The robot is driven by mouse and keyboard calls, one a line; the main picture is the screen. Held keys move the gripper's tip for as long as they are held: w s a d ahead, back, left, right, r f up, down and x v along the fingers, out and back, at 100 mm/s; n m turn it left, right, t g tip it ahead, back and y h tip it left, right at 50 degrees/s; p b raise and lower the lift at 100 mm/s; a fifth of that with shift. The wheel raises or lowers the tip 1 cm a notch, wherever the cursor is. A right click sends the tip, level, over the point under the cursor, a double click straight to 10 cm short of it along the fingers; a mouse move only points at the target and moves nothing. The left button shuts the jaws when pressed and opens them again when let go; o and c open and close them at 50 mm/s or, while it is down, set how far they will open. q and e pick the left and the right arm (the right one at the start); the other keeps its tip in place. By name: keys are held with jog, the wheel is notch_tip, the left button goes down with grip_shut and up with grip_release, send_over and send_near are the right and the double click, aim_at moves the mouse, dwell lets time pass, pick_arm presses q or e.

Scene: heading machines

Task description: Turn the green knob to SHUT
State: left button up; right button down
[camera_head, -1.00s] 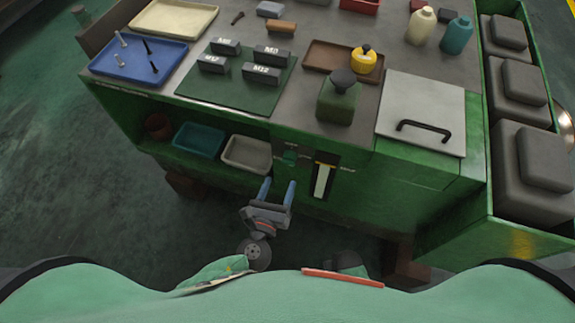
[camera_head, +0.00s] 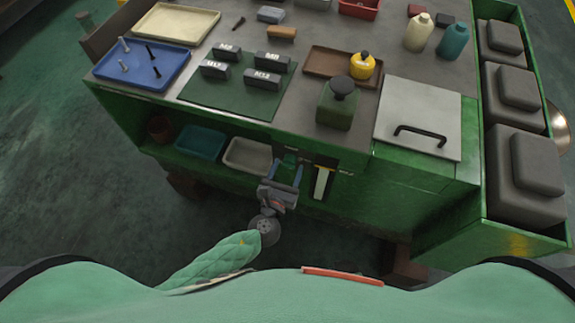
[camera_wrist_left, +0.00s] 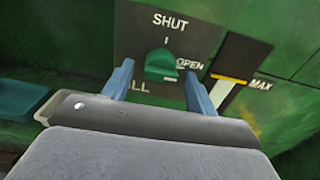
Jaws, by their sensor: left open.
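The green knob (camera_wrist_left: 161,66) sits on a dark panel (camera_wrist_left: 205,35) on the bench front. SHUT is printed above it, OPEN to its right, and a partly hidden label ending in LL at lower left. Which label the knob points to is hard to tell. In the head view the knob (camera_head: 289,160) is small, just beyond my left gripper (camera_head: 285,170). My left gripper is open, with one blue finger on each side of the knob in the left wrist view (camera_wrist_left: 158,70); contact is not visible. My right gripper is out of view.
A slot with a light slider (camera_wrist_left: 232,80) marked MAX is close to the right finger. A shelf with a teal bin (camera_head: 200,142) and a grey bin (camera_head: 248,154) lies left of the panel. The bench top above holds trays, a green canister (camera_head: 336,108) and bottles.

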pick_arm(q)
jog(key=shift+w+d, duration=0.15)
jog(key=shift+w, duration=0.2)
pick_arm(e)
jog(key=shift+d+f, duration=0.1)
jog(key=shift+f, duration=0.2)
pick_arm(q)
jog(key=c, duration=1)
